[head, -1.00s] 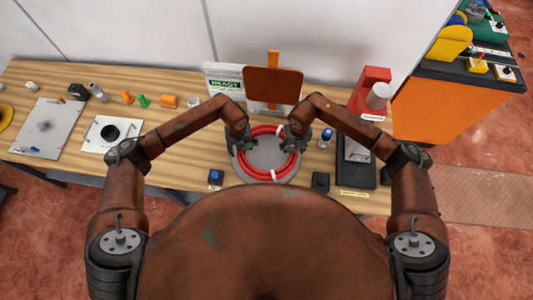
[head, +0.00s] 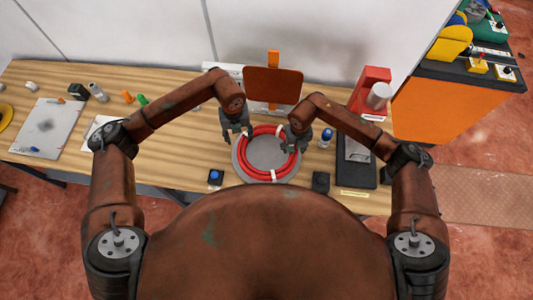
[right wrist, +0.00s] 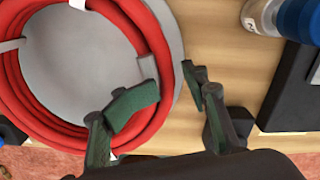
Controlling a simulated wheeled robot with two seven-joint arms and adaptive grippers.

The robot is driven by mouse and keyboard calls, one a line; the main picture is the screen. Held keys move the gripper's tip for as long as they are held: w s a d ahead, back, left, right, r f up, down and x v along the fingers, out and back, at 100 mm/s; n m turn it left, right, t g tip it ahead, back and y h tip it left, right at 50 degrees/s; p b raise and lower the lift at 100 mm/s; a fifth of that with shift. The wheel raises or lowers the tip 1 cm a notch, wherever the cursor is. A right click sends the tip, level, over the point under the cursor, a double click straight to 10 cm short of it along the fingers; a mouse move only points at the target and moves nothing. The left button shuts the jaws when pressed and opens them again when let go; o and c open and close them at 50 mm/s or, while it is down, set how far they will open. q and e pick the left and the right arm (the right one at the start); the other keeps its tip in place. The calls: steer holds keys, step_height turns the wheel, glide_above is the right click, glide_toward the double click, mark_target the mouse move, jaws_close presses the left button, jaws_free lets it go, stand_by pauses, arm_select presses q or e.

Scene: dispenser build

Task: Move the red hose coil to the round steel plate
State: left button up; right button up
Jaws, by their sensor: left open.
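The red hose coil (head: 258,177) lies flat on the round steel plate (head: 266,153), and the plate's grey surface shows inside the ring and around it. White ties bind the coil. In the right wrist view the coil (right wrist: 158,38) rests over the grey plate (right wrist: 75,50). My left gripper (head: 237,139) is open and empty, above and beside the coil's upper left edge. My right gripper (head: 297,146) is at the coil's right side; in the right wrist view its fingers (right wrist: 172,88) are apart, one over the hose and one outside it. Contact cannot be told.
A blue-capped bottle (head: 326,137) and a dark tray (head: 356,160) stand right of the plate. A blue-button box (head: 215,177) and a black box (head: 320,181) sit near the front edge. An orange panel (head: 273,84) stands behind.

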step_height(320, 180, up, 12)
stand_by(0.4)
steer(key=shift+f, duration=0.1)
stand_by(0.3)
